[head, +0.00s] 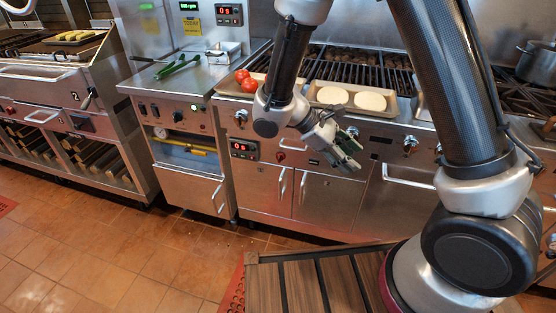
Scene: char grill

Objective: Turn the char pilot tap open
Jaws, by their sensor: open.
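The char grill (268,185) stands in the middle, with a steel front panel below its dark grates. A small red handle (281,157) on this panel, right of a red digital display, looks like the pilot tap; its exact position is too small to tell. Round metal knobs sit higher on the panel, one at the left (240,117) and one at the right (410,143). My gripper (350,150) is open and empty in front of the panel, to the right of the red handle and apart from it. It hides part of the panel behind it.
Trays with tomatoes (243,79) and two pale round patties (370,101) sit on the grill's front ledge. Door handles (302,187) stick out below. A steel counter unit with green tongs (177,66) stands left. Tiled floor (110,235) is clear at the lower left.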

